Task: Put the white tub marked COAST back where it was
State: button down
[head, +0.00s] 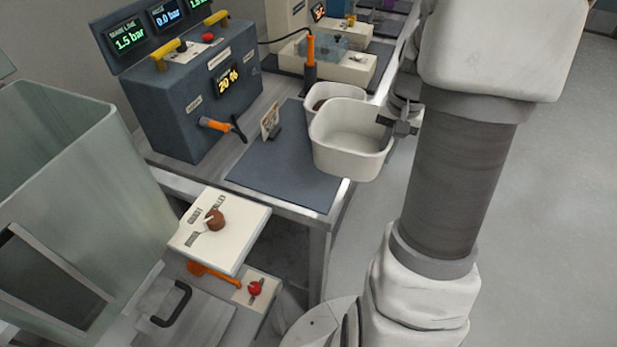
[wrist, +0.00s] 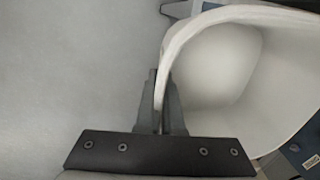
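A white, open, empty-looking tub (head: 345,160) is at the right edge of the dark mat in the head view. No COAST marking is readable on it. My gripper (head: 390,122) is at its right side, with the fingers closed on either side of its rim wall. The wrist view shows my gripper (wrist: 163,88) pinching the wall of the white tub (wrist: 222,65). The tub overhangs the bench's right edge; I cannot tell if it touches the mat. A second white tub (head: 321,92), with something dark inside, stands just behind it.
The dark mat (head: 280,175) is clear in front, with a small card in a stand (head: 270,122) on it. A dark control box (head: 190,100) stands left. An orange-handled tool (head: 310,55) stands behind the tubs. Right of the bench is open floor (head: 550,220).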

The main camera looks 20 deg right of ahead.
jog(key=w+a+f, duration=0.2)
jog(key=w, duration=0.1)
jog(key=w+a+f, duration=0.2)
jog(key=w, duration=0.1)
jog(key=w+a+f, duration=0.2)
jog(key=w+f, duration=0.1)
jog(key=shift+a+b, duration=0.3)
jog(key=shift+b, duration=0.1)
jog(key=shift+f+b, duration=0.3)
jog(key=shift+f, duration=1.75)
jog(key=shift+f, duration=0.1)
jog(key=c, duration=1.5)
grip_release()
jog(key=shift+f, duration=0.1)
jog(key=o, duration=0.4)
jog(key=shift+o, duration=0.2)
